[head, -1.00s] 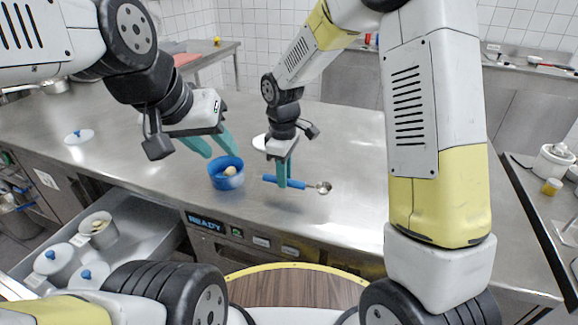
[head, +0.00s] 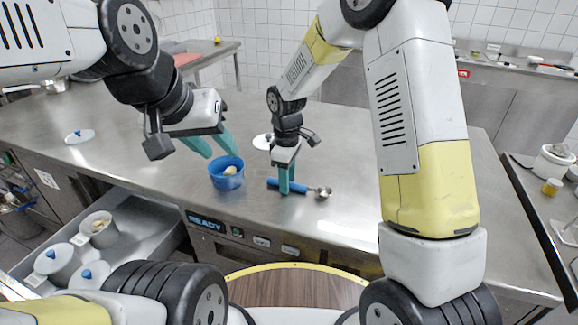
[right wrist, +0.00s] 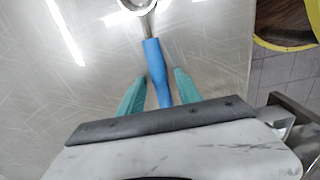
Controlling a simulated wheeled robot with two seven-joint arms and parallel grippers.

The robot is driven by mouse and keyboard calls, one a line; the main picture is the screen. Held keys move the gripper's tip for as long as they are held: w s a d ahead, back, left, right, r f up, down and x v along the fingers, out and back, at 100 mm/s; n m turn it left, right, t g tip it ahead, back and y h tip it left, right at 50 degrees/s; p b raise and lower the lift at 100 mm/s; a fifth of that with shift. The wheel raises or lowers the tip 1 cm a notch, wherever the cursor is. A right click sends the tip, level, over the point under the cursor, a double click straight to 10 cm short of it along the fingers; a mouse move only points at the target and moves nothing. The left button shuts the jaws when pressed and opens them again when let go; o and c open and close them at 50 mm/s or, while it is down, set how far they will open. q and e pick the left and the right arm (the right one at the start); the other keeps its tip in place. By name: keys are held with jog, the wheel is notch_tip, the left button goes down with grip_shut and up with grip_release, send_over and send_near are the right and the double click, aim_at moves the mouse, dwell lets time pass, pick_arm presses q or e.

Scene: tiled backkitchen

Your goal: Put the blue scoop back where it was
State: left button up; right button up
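The blue scoop (head: 273,183), with a blue handle and a round metal bowl, lies on the steel counter right of the blue bowl. Its handle (right wrist: 157,68) runs between my right fingers in the right wrist view, with a gap on each side. My right gripper (head: 287,190) is open, pointing down around the handle. My left gripper (head: 224,154) is open and empty, its fingers apart, just above and behind the blue bowl (head: 227,182). The bowl holds a pale round item; I cannot tell whether a left finger touches its rim.
An open drawer (head: 140,235) at the lower left holds white canisters (head: 97,228). White lids with blue knobs lie on the counter (head: 340,215), one at the left (head: 79,136), one behind my right gripper (head: 262,142). The counter right of the scoop is clear.

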jog(key=shift+r, duration=0.15)
notch_tip(320, 180, up, 12)
jog(key=s+d+r+m+t+y, duration=0.1)
jog(key=s+d+r+m+t, duration=0.1)
jog(key=s+d+r+m, duration=0.55)
jog(key=s+d+r+m+t, duration=0.2)
jog(key=s+d+m, duration=0.1)
jog(key=s, duration=0.3)
jog(key=s+d+r+m+t+y, duration=0.1)
jog(key=s+d+r+m+t, duration=0.1)
jog(key=s+d, duration=0.4)
jog(key=shift+s+d+m, duration=0.15)
jog(key=shift+s+m, duration=0.35)
jog(key=shift+m, duration=0.15)
jog(key=shift+c, duration=0.6)
